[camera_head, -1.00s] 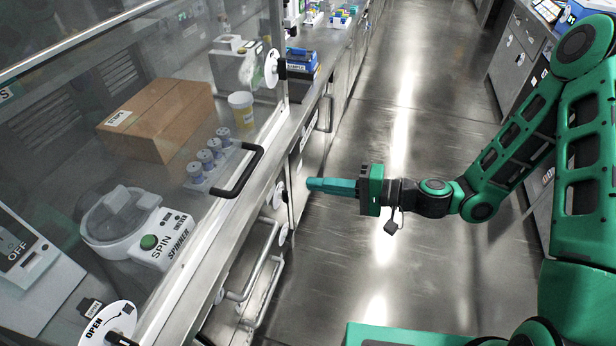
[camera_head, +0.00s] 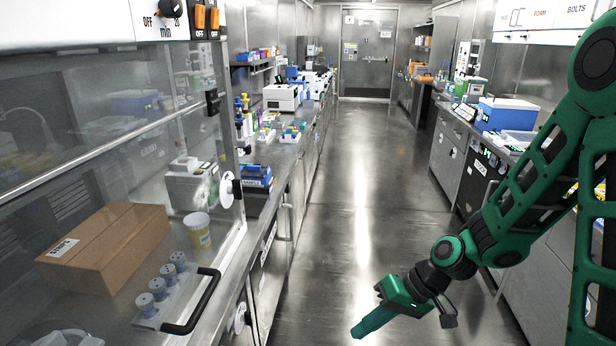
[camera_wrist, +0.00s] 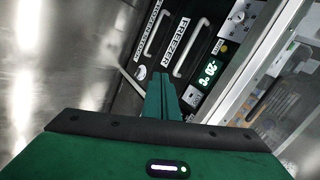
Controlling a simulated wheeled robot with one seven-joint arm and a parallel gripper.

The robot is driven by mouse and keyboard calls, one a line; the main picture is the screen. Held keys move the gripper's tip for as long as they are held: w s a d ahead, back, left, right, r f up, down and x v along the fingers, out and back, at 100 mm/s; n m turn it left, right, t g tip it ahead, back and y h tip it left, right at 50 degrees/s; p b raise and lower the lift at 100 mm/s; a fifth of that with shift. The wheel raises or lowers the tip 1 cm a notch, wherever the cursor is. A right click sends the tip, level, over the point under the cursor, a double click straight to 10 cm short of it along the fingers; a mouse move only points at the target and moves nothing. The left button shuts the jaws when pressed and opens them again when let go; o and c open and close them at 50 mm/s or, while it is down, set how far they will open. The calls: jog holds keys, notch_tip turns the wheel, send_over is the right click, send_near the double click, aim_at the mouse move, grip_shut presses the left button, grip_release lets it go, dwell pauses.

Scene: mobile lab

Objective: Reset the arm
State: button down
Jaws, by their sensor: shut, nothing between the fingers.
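My gripper (camera_head: 358,332) hangs over the open aisle floor in the head view, pointing down and to the left. Its green fingers are shut together with nothing between them. My green arm reaches down to it from the right edge. In the wrist view the shut fingers (camera_wrist: 160,88) point towards black freezer fronts (camera_wrist: 180,50) with handles and a lit display. The fingers appear apart from these fronts.
On the left, a glass-fronted cabinet holds a cardboard box (camera_head: 105,248), a yellow-labelled cup (camera_head: 197,231) and a rack of vials (camera_head: 160,290). Counters with lab items line both sides. The aisle floor (camera_head: 340,200) is clear up to a door (camera_head: 368,52).

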jog(key=s+d+r+m+h, duration=0.1)
jog(key=s+d+r+h, duration=0.15)
jog(key=d, duration=0.35)
jog(key=s+d+r+m+h, duration=0.1)
jog(key=d+r, duration=0.2)
jog(key=d, duration=0.4)
jog(key=s+d+r+m+h, duration=0.1)
jog(key=s+d+r+h, duration=0.1)
jog(key=d, duration=0.4)
jog(key=s+d+r+m+h, duration=0.2)
jog(key=s+d+r+m, duration=0.3)
jog(key=s+d+r, duration=0.3)
jog(key=s+d, duration=0.1)
jog(key=s, duration=0.3)
jog(key=shift+d+r+m, duration=0.15)
jog(key=shift+r+m, duration=0.1)
jog(key=shift+m, duration=0.05)
